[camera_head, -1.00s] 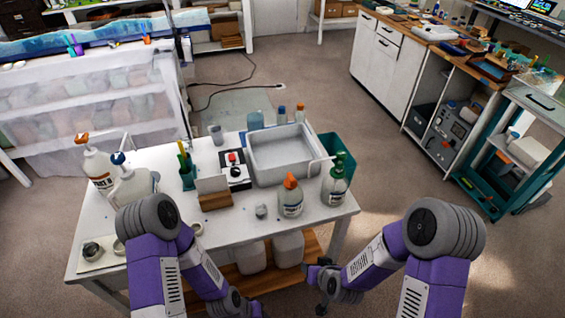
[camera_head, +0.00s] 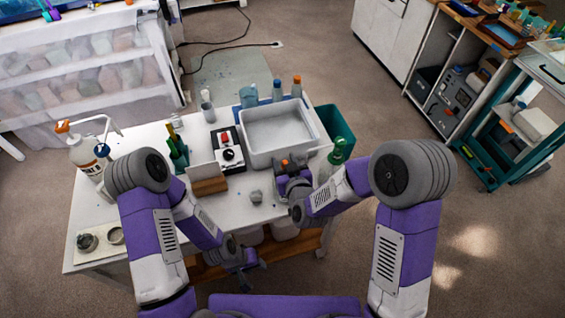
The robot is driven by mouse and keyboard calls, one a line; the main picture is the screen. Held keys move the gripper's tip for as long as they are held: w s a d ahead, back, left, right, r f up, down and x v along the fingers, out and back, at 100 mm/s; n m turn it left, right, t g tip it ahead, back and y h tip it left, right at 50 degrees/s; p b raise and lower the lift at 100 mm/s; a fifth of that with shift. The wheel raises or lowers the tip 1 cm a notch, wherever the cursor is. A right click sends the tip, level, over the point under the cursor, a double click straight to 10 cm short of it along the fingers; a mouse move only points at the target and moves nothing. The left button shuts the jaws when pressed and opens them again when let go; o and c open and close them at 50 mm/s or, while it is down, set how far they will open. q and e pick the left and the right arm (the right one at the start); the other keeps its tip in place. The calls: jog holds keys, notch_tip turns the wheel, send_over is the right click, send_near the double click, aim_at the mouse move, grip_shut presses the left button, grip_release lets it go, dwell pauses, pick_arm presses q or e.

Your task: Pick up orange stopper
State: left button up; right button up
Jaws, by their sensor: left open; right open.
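An orange stopper (camera_head: 284,163) shows as a small orange tip just beyond my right gripper, at the front right of the white table (camera_head: 235,212). The bottle under it is mostly hidden by the gripper. My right gripper (camera_head: 291,179) is open at this bottle, its fingers just below the orange tip in the picture; I cannot tell whether they touch it. My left gripper (camera_head: 249,272) is open and empty, low in front of the table's front edge.
A grey tray (camera_head: 250,155) lies behind the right gripper. An orange-topped pump bottle (camera_head: 82,152) is at far left.

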aim_at(285, 160)
jog(key=shift+w+f, duration=0.15)
jog(key=shift+w, duration=0.25)
jog(key=shift+s, duration=0.25)
jog(key=shift+c, duration=0.3)
jog(key=shift+s, duration=0.1)
jog(key=shift+c, duration=1.2)
grip_shut()
jog(key=shift+r, duration=0.2)
notch_tip(285, 160, up, 10)
jog(key=p, duration=0.2)
jog(key=shift+r+p, duration=0.2)
jog(key=shift+p, duration=0.1)
jog(key=shift+r+p, duration=0.9)
jog(key=shift+r, duration=0.6)
